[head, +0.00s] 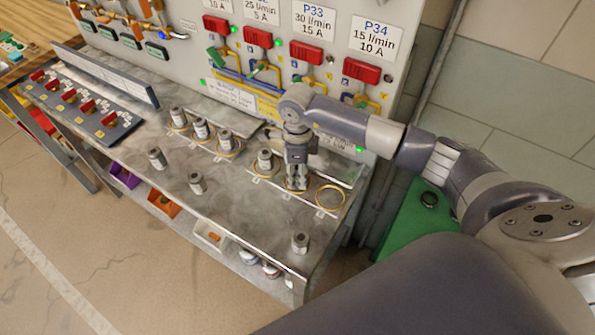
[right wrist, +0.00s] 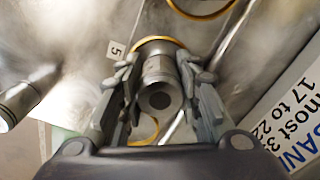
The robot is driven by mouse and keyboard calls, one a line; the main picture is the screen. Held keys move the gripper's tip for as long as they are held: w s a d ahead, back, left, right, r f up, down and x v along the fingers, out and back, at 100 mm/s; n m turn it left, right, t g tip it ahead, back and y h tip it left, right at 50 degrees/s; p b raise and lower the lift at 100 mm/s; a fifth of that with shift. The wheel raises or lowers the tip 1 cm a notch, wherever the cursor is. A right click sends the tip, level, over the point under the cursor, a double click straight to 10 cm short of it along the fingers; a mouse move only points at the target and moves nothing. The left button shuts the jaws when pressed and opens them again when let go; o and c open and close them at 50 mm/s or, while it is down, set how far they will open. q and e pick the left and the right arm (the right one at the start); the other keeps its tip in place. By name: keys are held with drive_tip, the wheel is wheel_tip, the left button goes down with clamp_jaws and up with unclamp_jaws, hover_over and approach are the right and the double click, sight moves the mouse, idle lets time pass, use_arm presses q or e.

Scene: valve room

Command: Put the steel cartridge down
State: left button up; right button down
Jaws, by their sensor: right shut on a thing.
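My right gripper (head: 296,182) points down at the right part of the metal bench, over a brass ring (head: 287,188). In the right wrist view its fingers (right wrist: 160,92) are shut on a steel cartridge (right wrist: 159,72), one on each side. The cartridge's near end, with a dark centre, faces the camera. The brass ring (right wrist: 160,40) shows around its far end, by a label marked 5. I cannot tell if the cartridge touches the bench. In the head view the fingers mostly hide it. My left gripper is not in view.
An empty brass ring (head: 331,197) lies to the right. The panel with red valve handles (head: 306,53) rises behind.

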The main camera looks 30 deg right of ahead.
drive_tip(key=shift+f, duration=0.15)
drive_tip(key=c, duration=1.2)
unclamp_jaws()
drive_tip(key=shift+o, duration=0.2)
drive_tip(key=shift+r, duration=0.35)
wheel_tip(320, 180, up, 11)
drive_tip(key=b, duration=0.3)
drive_tip(key=shift+f, duration=0.15)
drive_tip(key=shift+r+b, duration=0.3)
drive_tip(key=shift+r, duration=0.2)
